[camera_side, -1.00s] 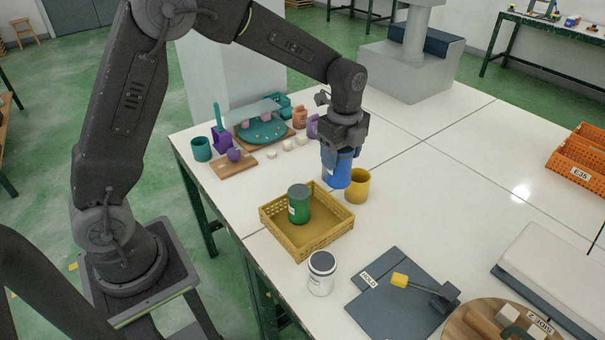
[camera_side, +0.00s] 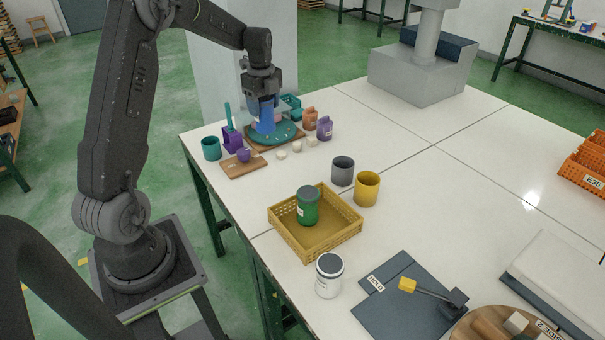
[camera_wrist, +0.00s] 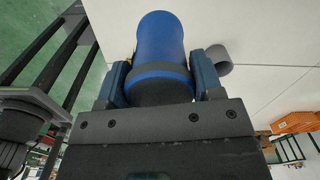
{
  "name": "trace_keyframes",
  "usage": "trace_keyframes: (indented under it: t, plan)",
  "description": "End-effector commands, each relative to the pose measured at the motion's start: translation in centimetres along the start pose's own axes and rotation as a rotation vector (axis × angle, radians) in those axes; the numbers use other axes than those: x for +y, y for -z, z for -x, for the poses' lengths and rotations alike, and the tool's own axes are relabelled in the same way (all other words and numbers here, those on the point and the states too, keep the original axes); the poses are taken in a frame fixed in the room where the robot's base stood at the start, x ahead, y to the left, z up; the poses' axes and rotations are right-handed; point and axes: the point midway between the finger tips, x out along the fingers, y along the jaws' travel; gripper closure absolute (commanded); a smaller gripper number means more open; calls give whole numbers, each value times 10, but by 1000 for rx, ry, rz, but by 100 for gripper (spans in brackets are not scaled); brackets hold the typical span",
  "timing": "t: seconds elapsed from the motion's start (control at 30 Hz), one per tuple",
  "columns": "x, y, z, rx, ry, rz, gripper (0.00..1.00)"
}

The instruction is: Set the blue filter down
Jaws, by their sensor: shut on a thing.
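The blue filter (camera_side: 265,118) is a blue cylinder, held upright in my gripper (camera_side: 262,98) over the round teal plate at the far left of the table. I cannot tell whether its base touches the plate. In the wrist view the blue filter (camera_wrist: 161,45) sits between the two fingers of my gripper (camera_wrist: 163,78), with a dark band near them. A green canister (camera_side: 307,206) stands in the yellow crate (camera_side: 345,238). A white canister with a dark lid (camera_side: 329,276) stands in front of the crate.
The teal plate (camera_side: 288,131) has a wooden board under it. A grey cup (camera_side: 342,171) and a yellow cup (camera_side: 367,188) stand behind the crate. Teal and purple items, a cutting board (camera_side: 243,167) and small pale blocks surround the plate. The table's right middle is clear.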

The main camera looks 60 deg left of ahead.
Motion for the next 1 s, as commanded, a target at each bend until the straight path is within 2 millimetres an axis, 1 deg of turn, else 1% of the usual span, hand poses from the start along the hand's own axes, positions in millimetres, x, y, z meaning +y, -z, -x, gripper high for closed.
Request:
trace_keyframes:
  t: [0.03,0.07,0.3,0.47,0.57,0.9,1.0]
  plan:
    - [3,-10,0,0,0,9,66]
    - [5,-15,0,0,0,12,66]
    - [4,-13,-37,1,-2,8,66]
    - [0,-9,-52,0,0,6,66]
    - [-9,2,-63,0,-1,3,66]
    - [-57,57,-106,0,0,4,66]
    - [-67,67,-114,0,1,6,66]
